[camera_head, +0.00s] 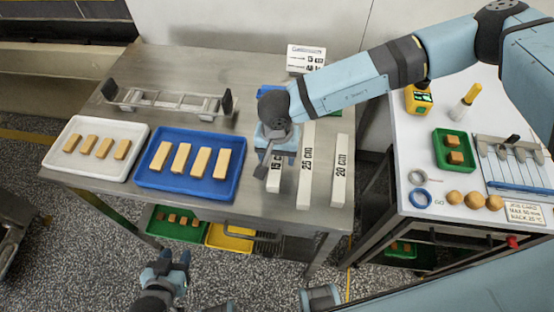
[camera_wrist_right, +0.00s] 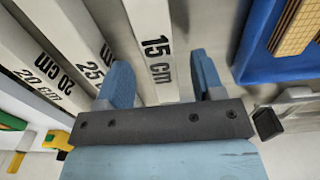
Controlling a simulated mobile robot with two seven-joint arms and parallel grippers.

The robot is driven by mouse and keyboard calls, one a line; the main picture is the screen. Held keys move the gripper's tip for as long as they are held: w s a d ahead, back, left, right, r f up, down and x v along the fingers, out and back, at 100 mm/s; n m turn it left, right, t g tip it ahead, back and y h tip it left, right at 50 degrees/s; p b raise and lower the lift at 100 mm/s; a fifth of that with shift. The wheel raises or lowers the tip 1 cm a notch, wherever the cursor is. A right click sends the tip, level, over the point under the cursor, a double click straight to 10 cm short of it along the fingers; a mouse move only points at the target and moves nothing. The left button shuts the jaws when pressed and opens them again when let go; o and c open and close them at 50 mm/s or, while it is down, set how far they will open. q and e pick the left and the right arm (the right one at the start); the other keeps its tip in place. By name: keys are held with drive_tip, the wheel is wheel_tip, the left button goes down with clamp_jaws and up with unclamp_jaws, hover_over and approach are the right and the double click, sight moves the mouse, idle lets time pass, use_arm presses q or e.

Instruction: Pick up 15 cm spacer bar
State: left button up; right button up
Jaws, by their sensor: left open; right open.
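The 15 cm spacer bar (camera_head: 275,180) is a white bar with black lettering on the steel table. My right gripper (camera_head: 273,158) is over it and hides its far part. In the right wrist view the 15 cm bar (camera_wrist_right: 152,40) lies between the two blue fingers of my open right gripper (camera_wrist_right: 162,85), with a visible gap on its right side. I cannot tell whether the left finger touches it. To its right in the head view are the 25 cm bar (camera_head: 306,170) and the 20 cm bar (camera_head: 340,172). My left gripper (camera_head: 172,262) is open and empty, low in front of the table.
A blue tray (camera_head: 190,192) and a white tray (camera_head: 96,174) with tan bars stand on the steel table (camera_head: 215,68). A metal rack (camera_head: 165,101) lies behind them. A white side table (camera_head: 420,135) on the right holds several small items.

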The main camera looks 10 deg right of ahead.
drive_tip(key=shift+f, duration=1.35)
drive_tip(key=c, duration=1)
drive_tip(key=shift+r, duration=0.15)
drive_tip(key=shift+c, duration=0.2)
